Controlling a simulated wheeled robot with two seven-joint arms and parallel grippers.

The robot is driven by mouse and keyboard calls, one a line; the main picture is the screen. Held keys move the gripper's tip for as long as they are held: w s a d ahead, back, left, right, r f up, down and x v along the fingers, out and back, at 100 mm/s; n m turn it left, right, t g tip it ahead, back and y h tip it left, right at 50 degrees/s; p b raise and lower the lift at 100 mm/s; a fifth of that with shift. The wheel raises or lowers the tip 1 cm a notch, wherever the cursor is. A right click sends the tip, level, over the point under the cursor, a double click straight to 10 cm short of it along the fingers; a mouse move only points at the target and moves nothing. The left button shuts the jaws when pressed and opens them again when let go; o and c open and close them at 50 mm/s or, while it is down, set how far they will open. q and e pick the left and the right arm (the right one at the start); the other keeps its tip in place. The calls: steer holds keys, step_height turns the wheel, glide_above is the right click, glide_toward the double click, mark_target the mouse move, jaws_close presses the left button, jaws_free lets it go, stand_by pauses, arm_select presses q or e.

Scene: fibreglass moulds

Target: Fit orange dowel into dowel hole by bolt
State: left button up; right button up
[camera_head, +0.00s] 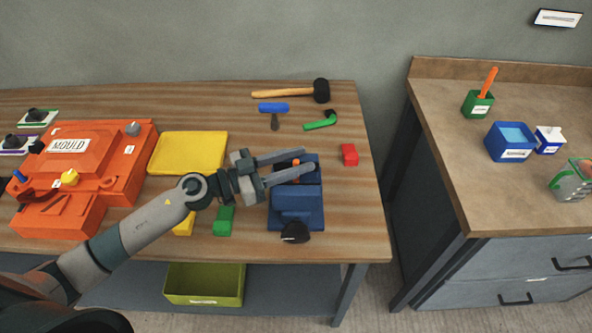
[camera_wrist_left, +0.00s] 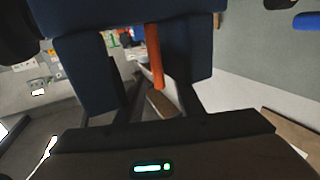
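The orange dowel (camera_head: 296,164) stands in the blue vise-like block (camera_head: 298,206) on the workbench; in the wrist view the dowel (camera_wrist_left: 154,55) shows between dark blue blocks. My left gripper (camera_head: 309,160) reaches over the block from the left. Its two fingers are apart, with the dowel between them and a gap visible. The orange mould (camera_head: 95,160), labelled MOULD, lies at the left of the bench, with a grey bolt-like knob (camera_head: 132,129) at its upper right and a yellow knob (camera_head: 69,177). I cannot make out the dowel hole. My right gripper is not in view.
A yellow tray (camera_head: 188,152) lies between mould and block. Green (camera_head: 224,221) and red (camera_head: 349,154) blocks, a mallet (camera_head: 290,92), a blue-headed tool (camera_head: 273,110) and a green tool (camera_head: 320,122) lie nearby. A separate counter (camera_head: 440,150) stands at right, beyond a gap.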

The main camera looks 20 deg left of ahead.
arm_select(q)
jaws_close()
steer(key=shift+a, duration=0.1)
stand_by(0.4)
steer(key=shift+s+a+r, duration=0.45)
steer(key=shift+r, duration=0.2)
steer(key=s+a+r+b, duration=0.3)
steer(key=s+a+r, duration=0.3)
steer(key=s+a, duration=0.2)
steer(key=shift+a+r+b, duration=0.35)
steer(key=shift+a+b, duration=0.05)
steer(key=shift+a, duration=0.55)
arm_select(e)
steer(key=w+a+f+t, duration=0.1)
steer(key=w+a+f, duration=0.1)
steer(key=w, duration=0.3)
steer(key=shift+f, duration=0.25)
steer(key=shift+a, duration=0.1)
